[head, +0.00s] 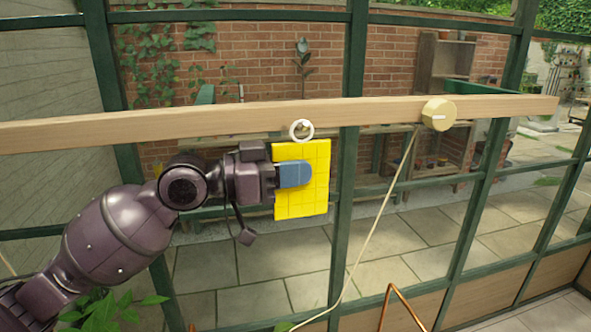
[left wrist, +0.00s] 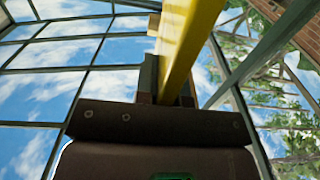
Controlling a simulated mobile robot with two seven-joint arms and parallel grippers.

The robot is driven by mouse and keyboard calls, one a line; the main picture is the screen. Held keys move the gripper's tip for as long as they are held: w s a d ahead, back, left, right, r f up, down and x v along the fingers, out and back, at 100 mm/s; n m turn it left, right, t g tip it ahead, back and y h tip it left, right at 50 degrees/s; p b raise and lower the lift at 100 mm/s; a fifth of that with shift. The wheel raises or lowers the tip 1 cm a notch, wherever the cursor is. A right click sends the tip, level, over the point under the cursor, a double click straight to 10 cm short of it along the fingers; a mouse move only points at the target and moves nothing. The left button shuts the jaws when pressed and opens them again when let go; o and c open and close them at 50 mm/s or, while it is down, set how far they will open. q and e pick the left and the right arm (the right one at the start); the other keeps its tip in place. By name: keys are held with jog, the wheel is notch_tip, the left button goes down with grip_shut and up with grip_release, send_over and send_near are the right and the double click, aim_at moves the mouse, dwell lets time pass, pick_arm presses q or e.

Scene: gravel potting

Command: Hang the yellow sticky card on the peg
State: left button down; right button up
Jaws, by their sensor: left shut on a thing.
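The yellow sticky card (head: 317,199) is a gridded rectangle with a white ring (head: 292,131) at its top edge. My left gripper (head: 294,174), with a blue-grey fingertip, is shut on the card's middle and holds it upright. The ring overlaps the lower edge of the wooden rail (head: 220,118). A small pale peg end seems to show inside the ring, but I cannot tell whether the ring is around it. In the left wrist view the card (left wrist: 190,40) stands nearly edge-on between dark fingers. My right gripper is not in view.
A round tan knob (head: 438,114) sits on the rail to the right, with a pale cord (head: 385,205) running down from it. Green window frames (head: 345,190) stand behind. A copper-coloured tube (head: 400,302) and leaves (head: 108,312) are low in front.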

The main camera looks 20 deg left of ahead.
pick_arm(q)
jog(key=c, duration=1.1)
grip_release()
jog(key=shift+s+a+f, duration=0.1)
jog(key=shift+s+a, duration=0.1)
jog(key=shift+a, duration=0.15)
jog(key=shift+b+v, duration=1.3)
jog(key=shift+v, duration=3.75)
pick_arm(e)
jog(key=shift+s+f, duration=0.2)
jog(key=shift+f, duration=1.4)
